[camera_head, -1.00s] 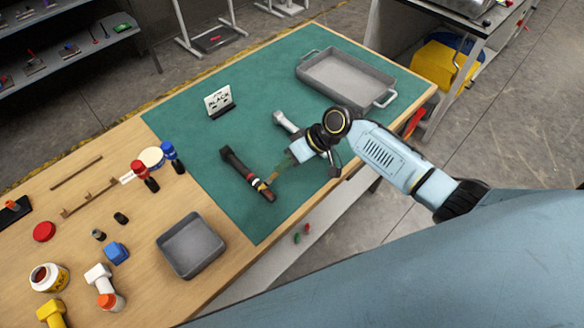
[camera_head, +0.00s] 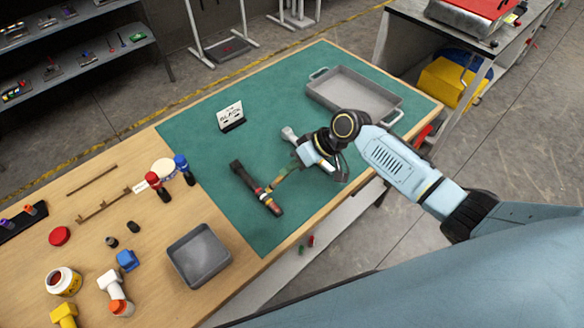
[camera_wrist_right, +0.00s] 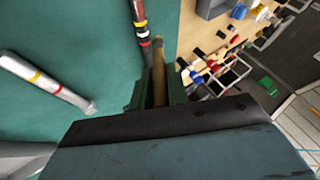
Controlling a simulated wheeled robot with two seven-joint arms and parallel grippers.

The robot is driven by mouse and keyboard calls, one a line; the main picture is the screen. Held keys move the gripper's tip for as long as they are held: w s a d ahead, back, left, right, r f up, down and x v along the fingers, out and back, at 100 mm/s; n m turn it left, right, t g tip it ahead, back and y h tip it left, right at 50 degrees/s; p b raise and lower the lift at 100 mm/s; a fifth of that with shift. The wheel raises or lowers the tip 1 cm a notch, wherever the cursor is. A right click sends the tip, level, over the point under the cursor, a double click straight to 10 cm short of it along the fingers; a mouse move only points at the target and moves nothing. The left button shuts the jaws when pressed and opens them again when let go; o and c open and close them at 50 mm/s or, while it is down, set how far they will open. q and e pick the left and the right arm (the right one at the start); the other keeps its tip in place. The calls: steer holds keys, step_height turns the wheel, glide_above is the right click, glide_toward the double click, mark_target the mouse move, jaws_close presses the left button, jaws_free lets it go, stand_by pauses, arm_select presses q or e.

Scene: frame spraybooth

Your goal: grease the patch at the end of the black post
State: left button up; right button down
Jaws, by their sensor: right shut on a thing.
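The black post (camera_head: 246,176) lies tilted across the green mat, with coloured bands and a reddish-brown end towards the front edge. In the right wrist view, part of the banded post (camera_wrist_right: 140,14) shows at the top. My right gripper (camera_head: 300,166) is shut on a slim brown stick-like tool (camera_wrist_right: 159,82), probably a brush. In the head view its far end reaches the post's banded part; I cannot tell whether it touches. The patch itself cannot be made out. My left gripper is not in view.
A silver post with yellow and red bands (camera_wrist_right: 45,82) lies beside the gripper. A sign reading BLACK (camera_head: 230,115) stands behind the black post. A grey handled tray (camera_head: 350,94) is at the back right. A grey bin (camera_head: 199,255) and several small parts occupy the wooden left side.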

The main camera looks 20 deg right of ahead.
steer(key=shift+r, duration=0.5)
steer(key=shift+s+r, duration=0.1)
steer(key=shift+r, duration=1.4)
steer(key=shift+f, duration=0.15)
steer(key=shift+w+a+f+b, duration=0.45)
steer(key=shift+f+b, duration=0.05)
steer(key=shift+f, duration=0.15)
